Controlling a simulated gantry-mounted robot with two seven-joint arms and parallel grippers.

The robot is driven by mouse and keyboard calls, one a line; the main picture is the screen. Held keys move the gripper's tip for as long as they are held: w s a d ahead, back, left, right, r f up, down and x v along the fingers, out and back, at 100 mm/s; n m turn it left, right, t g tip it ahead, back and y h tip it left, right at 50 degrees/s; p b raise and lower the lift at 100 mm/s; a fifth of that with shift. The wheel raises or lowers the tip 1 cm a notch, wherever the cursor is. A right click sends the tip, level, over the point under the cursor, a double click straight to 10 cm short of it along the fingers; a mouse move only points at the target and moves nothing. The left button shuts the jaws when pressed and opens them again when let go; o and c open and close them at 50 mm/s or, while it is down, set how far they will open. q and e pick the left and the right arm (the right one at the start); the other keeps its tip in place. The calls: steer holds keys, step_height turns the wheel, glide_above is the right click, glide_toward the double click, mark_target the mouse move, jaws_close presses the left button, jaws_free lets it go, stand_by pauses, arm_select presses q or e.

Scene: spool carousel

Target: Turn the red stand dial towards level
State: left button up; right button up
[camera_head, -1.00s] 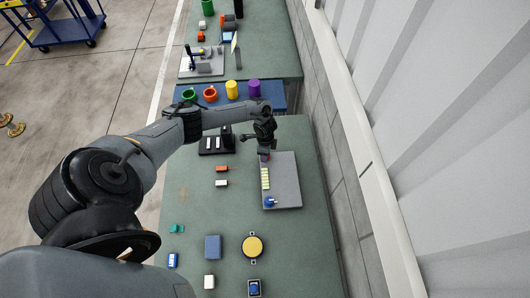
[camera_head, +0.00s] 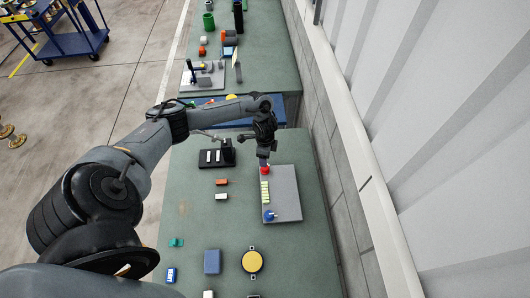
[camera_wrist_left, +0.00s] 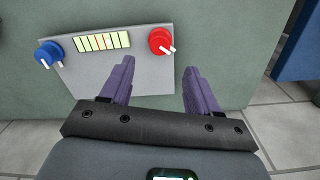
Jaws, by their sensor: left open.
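The red dial (camera_head: 265,170) sits at the far end of a grey panel (camera_head: 287,190) on the green bench. In the left wrist view the red dial (camera_wrist_left: 161,41) is at the panel's upper right corner, its white pointer aimed to the lower right. My left gripper (camera_head: 264,162) is above the dial. In the wrist view its two purple fingers (camera_wrist_left: 158,65) are apart and empty, with the dial just beyond the tips, not between them. A pale segmented gauge (camera_wrist_left: 102,41) lies between the red dial and a blue dial (camera_wrist_left: 48,54). My right gripper is not in view.
Red (camera_head: 221,182) and white (camera_head: 221,196) blocks lie left of the panel. A black stand (camera_head: 215,155) is behind them. A yellow disc (camera_head: 252,261) and a blue box (camera_head: 212,262) are in front. A wall runs along the right.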

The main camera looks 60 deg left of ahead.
arm_select(q)
steer(key=shift+r, duration=1.05)
steer(key=d+m+t+h, duration=0.15)
steer(key=d+t, duration=0.35)
steer(key=d, duration=2.4)
steer(key=s+a+r+n+g+y+p, duration=0.1)
steer(key=s+r+n, duration=0.6)
steer(key=s+r, duration=0.4)
steer(key=s, duration=0.4)
steer(key=shift+r, duration=0.3)
steer(key=shift+n, duration=0.25)
